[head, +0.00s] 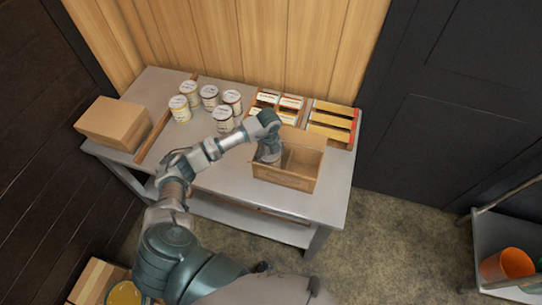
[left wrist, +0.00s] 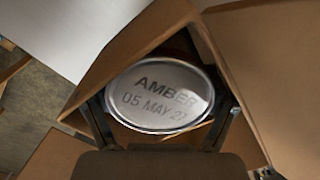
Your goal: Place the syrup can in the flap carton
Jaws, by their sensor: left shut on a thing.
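The open flap carton (head: 287,180) stands at the front right of the grey table. My left gripper (head: 268,157) reaches down into its left part. In the left wrist view, a syrup can (left wrist: 160,95) with a silver lid reading "AMBER 05 MAY 27" sits between the gripper's two fingers, which are shut on it. Brown carton walls (left wrist: 275,70) surround the can. The can's body and underside are hidden, so I cannot tell if it touches the carton floor. My right gripper is not in view.
Several pale cans (head: 190,92) stand at the table's back middle. A closed brown box (head: 113,124) is at the left end. Small boxes (head: 290,102) and a slatted rack (head: 331,122) lie behind the carton. An orange bucket (head: 508,264) is at lower right. The table's front middle is clear.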

